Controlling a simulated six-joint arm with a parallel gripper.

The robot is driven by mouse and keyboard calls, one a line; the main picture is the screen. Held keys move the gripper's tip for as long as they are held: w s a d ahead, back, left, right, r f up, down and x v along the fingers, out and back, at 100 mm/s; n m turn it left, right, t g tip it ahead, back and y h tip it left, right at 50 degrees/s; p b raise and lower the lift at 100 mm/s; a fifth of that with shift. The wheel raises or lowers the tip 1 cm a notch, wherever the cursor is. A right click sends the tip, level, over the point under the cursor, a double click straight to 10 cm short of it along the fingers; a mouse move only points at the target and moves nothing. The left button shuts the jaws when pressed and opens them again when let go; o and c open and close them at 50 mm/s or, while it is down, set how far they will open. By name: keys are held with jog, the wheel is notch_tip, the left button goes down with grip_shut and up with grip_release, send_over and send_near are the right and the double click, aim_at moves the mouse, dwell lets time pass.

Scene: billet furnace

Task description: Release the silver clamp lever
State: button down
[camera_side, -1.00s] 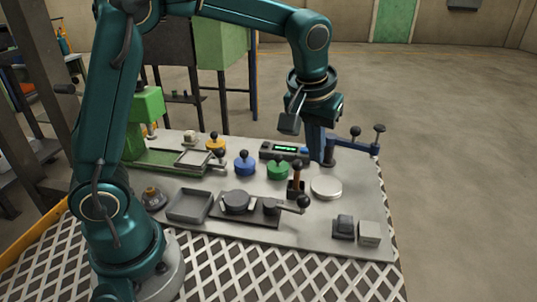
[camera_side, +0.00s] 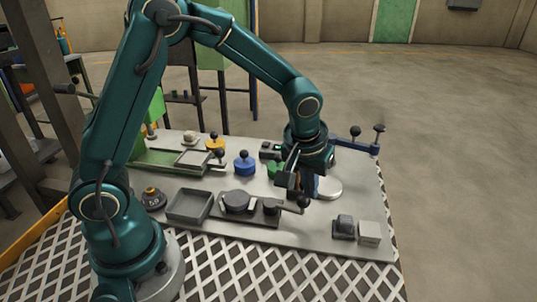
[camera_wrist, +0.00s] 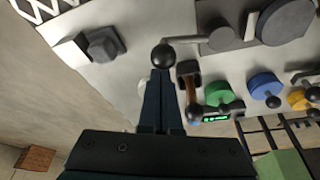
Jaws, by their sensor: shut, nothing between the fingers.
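The silver clamp lever is a short grey arm ending in a black ball knob (camera_side: 303,202) in the side view. It runs from a small round pivot (camera_side: 271,206) on a dark base plate beside a larger dark disc (camera_side: 236,202). In the wrist view, the grey lever arm (camera_wrist: 188,39) joins the black ball (camera_wrist: 163,56) to its pivot (camera_wrist: 222,39). My gripper (camera_side: 309,194) is low over the board by the ball. In the wrist view, my gripper's fingers (camera_wrist: 163,75) are together and empty, their tips just below the ball. Whether they touch it cannot be told.
A wooden-handled tool (camera_wrist: 191,92) stands close beside my fingers. Green (camera_wrist: 219,91) and blue (camera_wrist: 263,86) knobs lie beyond it. A white disc (camera_side: 329,188) is right of my gripper. Grey blocks (camera_side: 369,233) sit at front right. A shallow tray (camera_side: 189,205) stands left of the clamp.

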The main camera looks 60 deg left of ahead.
aim_at(306, 202)
jog(key=shift+s+d, duration=0.1)
jog(key=shift+s, duration=0.15)
jog(key=shift+s+d+m, duration=0.3)
jog(key=shift+m, duration=0.3)
jog(key=s+m, duration=0.1)
jog(key=s+d+m+h, duration=0.1)
jog(key=m, duration=0.1)
jog(key=shift+d, duration=0.1)
jog(key=shift+s+d+r, duration=0.1)
jog(key=shift+s+d, duration=0.05)
jog(key=shift+s, duration=0.05)
jog(key=shift+s+d, duration=0.25)
jog(key=shift+s, duration=1.5)
jog(key=shift+s+a, duration=0.25)
jog(key=shift+s, duration=0.75)
jog(key=shift+s+a, duration=0.35)
jog(key=shift+s, duration=0.35)
